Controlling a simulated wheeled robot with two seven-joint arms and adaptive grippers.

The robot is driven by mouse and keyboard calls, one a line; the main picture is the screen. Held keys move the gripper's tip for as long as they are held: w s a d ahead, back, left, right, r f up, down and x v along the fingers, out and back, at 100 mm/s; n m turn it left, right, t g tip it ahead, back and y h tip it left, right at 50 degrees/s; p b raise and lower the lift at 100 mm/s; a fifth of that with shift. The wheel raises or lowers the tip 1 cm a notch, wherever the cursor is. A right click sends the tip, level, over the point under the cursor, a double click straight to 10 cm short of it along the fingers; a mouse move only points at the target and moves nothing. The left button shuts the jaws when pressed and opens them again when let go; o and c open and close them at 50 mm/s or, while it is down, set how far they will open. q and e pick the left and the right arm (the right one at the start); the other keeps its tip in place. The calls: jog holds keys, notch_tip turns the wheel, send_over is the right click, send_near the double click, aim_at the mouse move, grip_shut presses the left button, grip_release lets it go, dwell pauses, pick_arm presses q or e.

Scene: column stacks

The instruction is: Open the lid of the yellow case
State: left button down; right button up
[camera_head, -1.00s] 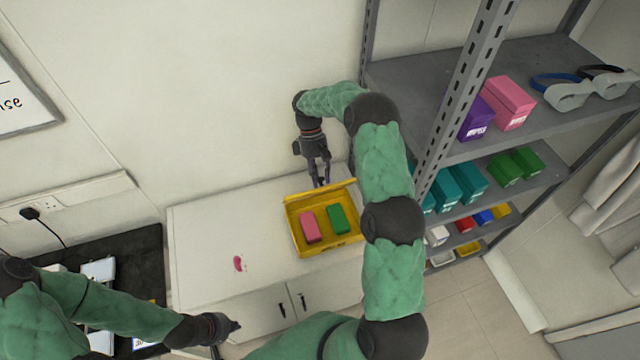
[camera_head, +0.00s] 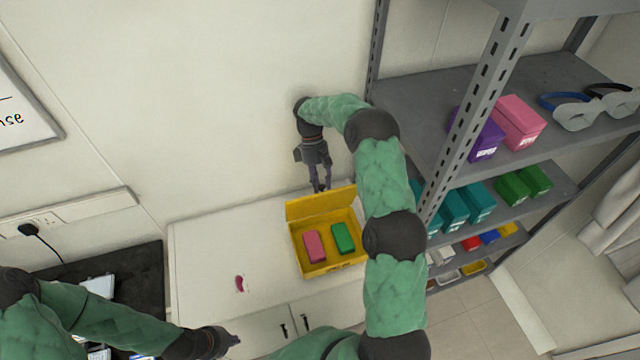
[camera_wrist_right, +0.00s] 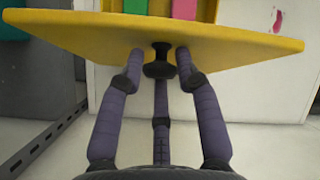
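The yellow case (camera_head: 335,264) sits on a white cabinet with its lid (camera_head: 320,204) raised along its back side, facing the head camera. A pink block (camera_head: 314,246) and a green block (camera_head: 343,238) lie inside it. My right gripper (camera_head: 319,187) is behind the lid, by the wall. In the right wrist view its fingers (camera_wrist_right: 160,68) stand apart around a dark knob (camera_wrist_right: 158,70) on the yellow lid (camera_wrist_right: 225,42), with small gaps showing. My left gripper (camera_head: 232,340) is away from the case at lower left; its fingers are too small to read.
The white cabinet top (camera_head: 215,245) is clear left of the case except for a small pink mark (camera_head: 240,284). A grey metal shelf (camera_head: 430,85) with coloured boxes stands close on the right. A black surface (camera_head: 140,270) is at left. The wall is right behind my right gripper.

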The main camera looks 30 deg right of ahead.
jog(key=o, duration=0.4)
jog(key=shift+s+f, duration=0.15)
jog(key=shift+f, duration=0.6)
pick_arm(q)
jog(key=shift+w+d, duration=0.15)
jog(key=shift+w, duration=0.05)
pick_arm(e)
notch_tip(320, 180, up, 10)
jog(key=w, duration=0.1)
jog(key=shift+d, duration=0.2)
